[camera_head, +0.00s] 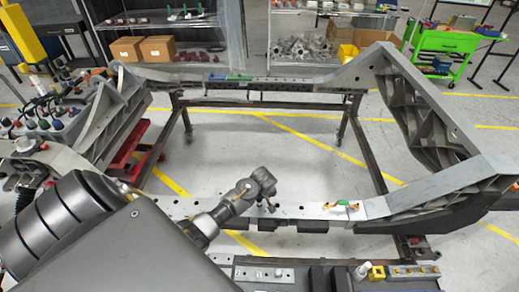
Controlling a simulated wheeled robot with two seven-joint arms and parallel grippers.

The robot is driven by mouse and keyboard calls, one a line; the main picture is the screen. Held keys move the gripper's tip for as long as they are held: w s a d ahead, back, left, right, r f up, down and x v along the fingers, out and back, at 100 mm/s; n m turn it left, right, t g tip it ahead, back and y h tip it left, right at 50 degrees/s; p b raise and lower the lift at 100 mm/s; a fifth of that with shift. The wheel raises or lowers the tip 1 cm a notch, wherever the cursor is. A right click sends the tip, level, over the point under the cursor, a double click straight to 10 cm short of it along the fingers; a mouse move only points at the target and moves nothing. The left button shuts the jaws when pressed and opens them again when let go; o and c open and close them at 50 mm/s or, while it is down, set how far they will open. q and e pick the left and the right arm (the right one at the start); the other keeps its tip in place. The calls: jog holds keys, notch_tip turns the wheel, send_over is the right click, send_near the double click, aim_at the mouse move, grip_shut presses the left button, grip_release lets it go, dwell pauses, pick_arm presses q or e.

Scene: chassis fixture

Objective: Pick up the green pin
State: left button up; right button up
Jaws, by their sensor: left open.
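A small green part (343,203), with orange or yellow bits beside it, sits on the near pale rail of the chassis frame (425,187). It may be the green pin, but it is too small to be sure. Another green piece (238,77) lies on the far rail beside a blue bit. My left gripper (270,203) is over the near rail, left of the small green part and apart from it. It is open, and nothing shows between its fingers. My right gripper is not in view.
A bench edge in front carries a yellow block (376,272) and metal blocks with bolts. Connectors and cables (45,115) crowd the left side. Shelves with cardboard boxes (157,48) and a green cart (447,42) stand behind. The frame's middle is open down to the floor.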

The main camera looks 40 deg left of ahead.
pick_arm(q)
jog(key=shift+a+f, duration=0.15)
jog(key=shift+f, duration=0.35)
jog(key=c, duration=0.4)
grip_shut()
